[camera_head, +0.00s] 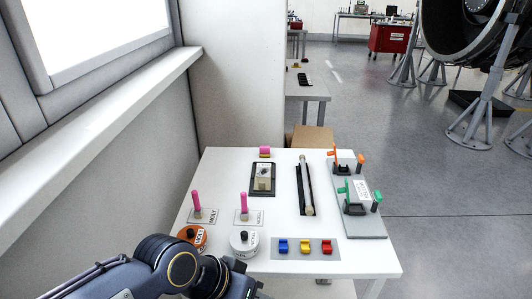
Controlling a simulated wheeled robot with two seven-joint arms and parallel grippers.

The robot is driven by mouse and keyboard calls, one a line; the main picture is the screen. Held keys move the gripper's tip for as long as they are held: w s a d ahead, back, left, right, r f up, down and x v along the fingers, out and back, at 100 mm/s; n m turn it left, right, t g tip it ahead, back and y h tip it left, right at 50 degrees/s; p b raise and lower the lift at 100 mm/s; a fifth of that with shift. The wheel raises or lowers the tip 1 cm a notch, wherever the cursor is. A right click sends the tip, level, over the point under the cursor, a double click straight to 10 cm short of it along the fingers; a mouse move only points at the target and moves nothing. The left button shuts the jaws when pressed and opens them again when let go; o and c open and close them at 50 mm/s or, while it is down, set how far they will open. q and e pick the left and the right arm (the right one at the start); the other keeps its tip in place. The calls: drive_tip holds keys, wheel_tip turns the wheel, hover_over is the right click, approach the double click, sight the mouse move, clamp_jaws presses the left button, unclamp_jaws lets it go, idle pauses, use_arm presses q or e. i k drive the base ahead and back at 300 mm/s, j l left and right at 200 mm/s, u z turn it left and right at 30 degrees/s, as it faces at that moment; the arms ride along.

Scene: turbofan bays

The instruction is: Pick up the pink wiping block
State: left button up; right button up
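A small pink block (265,150) with a yellow band lies near the back edge of the white table (222,172), behind a dark holder. Two upright pink sticks (197,203) (243,206) stand on labelled plates at the table's left and middle. My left gripper (246,288) is low at the front edge of the table, far from the pink block and partly cut off by the picture's bottom edge. Its fingers are too hidden to tell whether they are open. My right gripper is not in view.
An orange tin (192,238) and a white tin (243,243) stand in front of the sticks. Blue, yellow and red pieces lie on a grey mat (305,256). A dark holder (263,190), a long rail (305,185) and a fixture plate (365,226) fill the middle and right. A wall is left.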

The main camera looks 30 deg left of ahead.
sight(264, 151)
drive_tip(key=i+l+z, duration=0.15)
drive_tip(key=l, duration=0.25)
drive_tip(key=l+z, duration=0.15)
drive_tip(key=l, duration=0.25)
drive_tip(key=i+l+z, duration=0.35)
drive_tip(key=i+l, duration=0.85)
drive_tip(key=i+u, duration=0.45)
drive_tip(key=i+l+u, duration=0.25)
drive_tip(key=i+u, duration=0.2)
drive_tip(key=i, duration=0.15)
drive_tip(key=i+j+u, duration=0.25)
drive_tip(key=i+u, duration=1.15)
drive_tip(key=i+l+u, duration=0.35)
drive_tip(key=i+u, duration=0.45)
drive_tip(key=i+l+u, duration=0.1)
drive_tip(key=i+u, duration=0.15)
drive_tip(key=i, duration=0.2)
